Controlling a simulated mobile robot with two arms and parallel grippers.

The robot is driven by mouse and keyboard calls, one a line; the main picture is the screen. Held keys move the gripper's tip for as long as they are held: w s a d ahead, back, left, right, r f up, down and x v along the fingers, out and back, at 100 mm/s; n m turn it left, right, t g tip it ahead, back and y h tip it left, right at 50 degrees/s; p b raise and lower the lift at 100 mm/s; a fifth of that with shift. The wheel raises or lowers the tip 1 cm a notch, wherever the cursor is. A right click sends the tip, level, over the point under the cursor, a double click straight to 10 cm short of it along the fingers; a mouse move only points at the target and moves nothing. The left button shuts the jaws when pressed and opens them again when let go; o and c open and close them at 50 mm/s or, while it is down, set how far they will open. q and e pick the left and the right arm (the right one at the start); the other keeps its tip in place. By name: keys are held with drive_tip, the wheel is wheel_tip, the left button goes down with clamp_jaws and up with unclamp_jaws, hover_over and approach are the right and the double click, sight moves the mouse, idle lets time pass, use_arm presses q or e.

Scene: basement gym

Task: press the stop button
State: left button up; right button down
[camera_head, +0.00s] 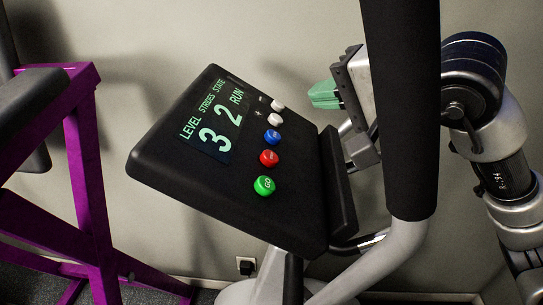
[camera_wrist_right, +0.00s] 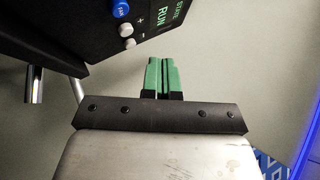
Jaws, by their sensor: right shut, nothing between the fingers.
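The console (camera_head: 175,160) of an exercise machine carries a column of buttons. The red button (camera_head: 269,158), whose label is too small to read, sits between the green GO button (camera_head: 264,186) and the blue button (camera_head: 272,137). The screen (camera_head: 220,120) shows level 3, strides 2, state RUN. My right gripper (camera_head: 325,95) is shut and empty, to the right of the console's far end and apart from it. Its green fingers (camera_wrist_right: 163,75) point past the console in the wrist view, where the blue FAN button (camera_wrist_right: 120,8) shows but the red one does not. My left gripper is out of view.
Two white buttons (camera_head: 276,111) sit beyond the blue one. A black padded handlebar (camera_head: 398,110) stands upright in front of my right arm and hides part of it. A purple frame (camera_head: 90,190) stands at the left. A plain wall is behind the console.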

sight(270, 158)
drive_tip(key=a+f+b, duration=0.1)
drive_tip(key=f, duration=0.1)
drive_tip(key=a+f+b, duration=0.1)
drive_tip(key=f, duration=0.1)
drive_tip(key=a+f+b, duration=0.1)
drive_tip(key=a+f, duration=0.1)
drive_tip(key=shift+f+b, duration=0.35)
drive_tip(key=shift+a+f+b, duration=0.35)
drive_tip(key=shift+f+b, duration=0.05)
drive_tip(key=shift+b, duration=0.1)
idle(1.5)
drive_tip(key=shift+a+f+b, duration=0.25)
drive_tip(key=shift+f+b, duration=0.1)
drive_tip(key=shift+b, duration=0.4)
drive_tip(key=shift+a+f+b, duration=0.2)
drive_tip(key=shift+f+b, duration=0.2)
drive_tip(key=shift+b, duration=0.2)
idle(0.4)
drive_tip(key=shift+r, duration=0.1)
idle(0.4)
drive_tip(key=shift+d+r, duration=0.45)
drive_tip(key=shift+r, duration=0.2)
